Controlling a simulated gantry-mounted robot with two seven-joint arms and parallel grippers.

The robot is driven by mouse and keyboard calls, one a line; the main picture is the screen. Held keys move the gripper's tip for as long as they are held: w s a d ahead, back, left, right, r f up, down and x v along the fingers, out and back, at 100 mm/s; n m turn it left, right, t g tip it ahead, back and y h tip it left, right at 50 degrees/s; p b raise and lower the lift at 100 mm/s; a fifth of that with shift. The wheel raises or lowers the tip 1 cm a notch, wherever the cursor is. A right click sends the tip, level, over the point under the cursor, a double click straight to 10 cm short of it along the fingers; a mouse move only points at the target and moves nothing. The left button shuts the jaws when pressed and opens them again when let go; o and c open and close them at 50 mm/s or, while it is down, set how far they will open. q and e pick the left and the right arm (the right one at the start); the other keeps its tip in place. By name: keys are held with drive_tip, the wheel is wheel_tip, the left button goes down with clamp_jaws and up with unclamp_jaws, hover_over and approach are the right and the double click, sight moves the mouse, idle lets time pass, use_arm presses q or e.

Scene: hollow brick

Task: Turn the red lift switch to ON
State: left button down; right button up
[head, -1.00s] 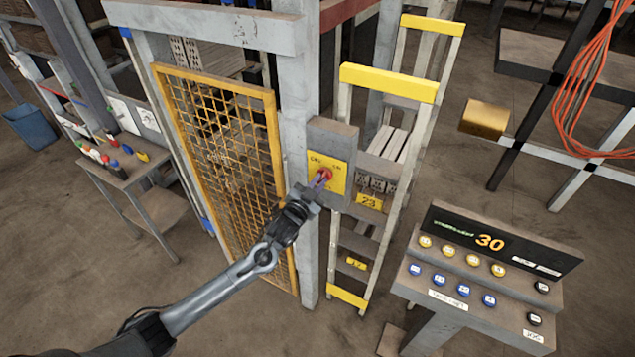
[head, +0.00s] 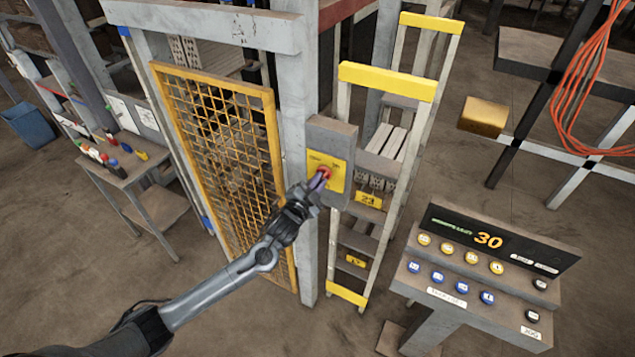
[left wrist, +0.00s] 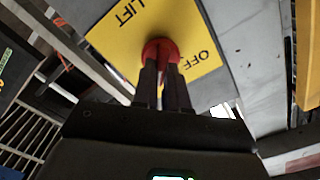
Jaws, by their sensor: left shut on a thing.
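The red lift switch (head: 325,172) is a round red knob on a yellow plate (head: 336,183) on a grey box fixed to the post. In the left wrist view the red knob (left wrist: 160,47) sits between my fingertips, and the yellow plate (left wrist: 130,30) reads LIFT and OFF. My left gripper (head: 319,181) reaches up from the lower left and is shut on the knob; it also shows in the left wrist view (left wrist: 162,72). The ON label cannot be read clearly, and the fingers hide part of the knob. My right gripper is not in view.
A yellow mesh gate (head: 222,150) stands left of the post. A yellow-topped ladder (head: 388,80) stands close on the right of the switch box. A console (head: 480,275) with several buttons and a display reading 30 is at lower right.

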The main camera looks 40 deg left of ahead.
use_arm(q)
drive_tip(key=c, duration=1.2)
unclamp_jaws()
drive_tip(key=shift+o, duration=0.2)
drive_tip(key=s+d+b, duration=0.2)
drive_tip(key=s, duration=0.8)
drive_tip(key=shift+s+b, duration=0.3)
